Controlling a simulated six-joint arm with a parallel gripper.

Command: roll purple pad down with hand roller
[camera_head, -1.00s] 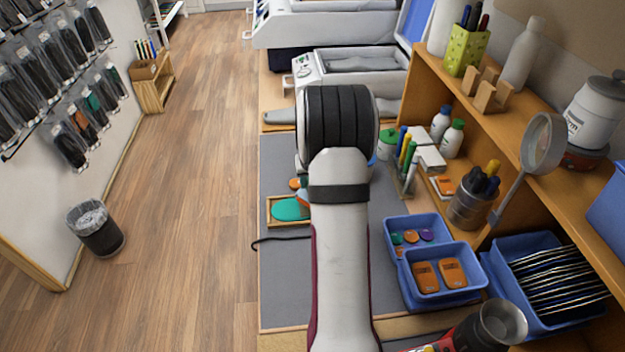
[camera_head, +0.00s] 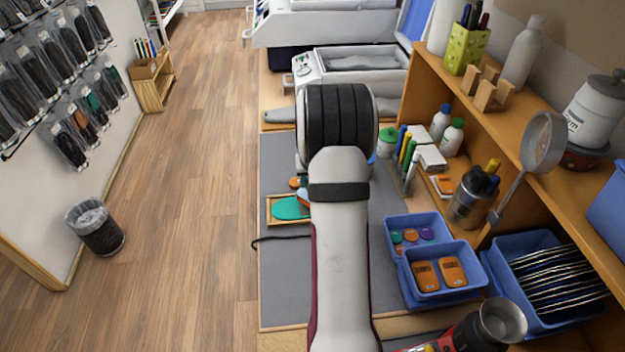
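My arm (camera_head: 342,260) reaches forward over the grey work mat (camera_head: 285,285) and covers its middle. My gripper is hidden behind the arm, so what it holds cannot be seen. A green insole (camera_head: 288,208) lies in a shallow wooden tray (camera_head: 269,219) at the arm's left, its right part hidden. A small red and white thing shows at the arm's edge there, too covered to name. A small purple pad (camera_head: 427,234) lies with orange and green ones in the rear blue bin (camera_head: 399,224). I cannot make out a hand roller.
The front blue bin (camera_head: 443,294) holds two orange pads. Pens, bottles and a wooden shelf (camera_head: 440,85) line the right side. A magnifier (camera_head: 542,143) stands out from it. A white machine (camera_head: 350,70) is at the back. The mat's front left is clear except for a black cord.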

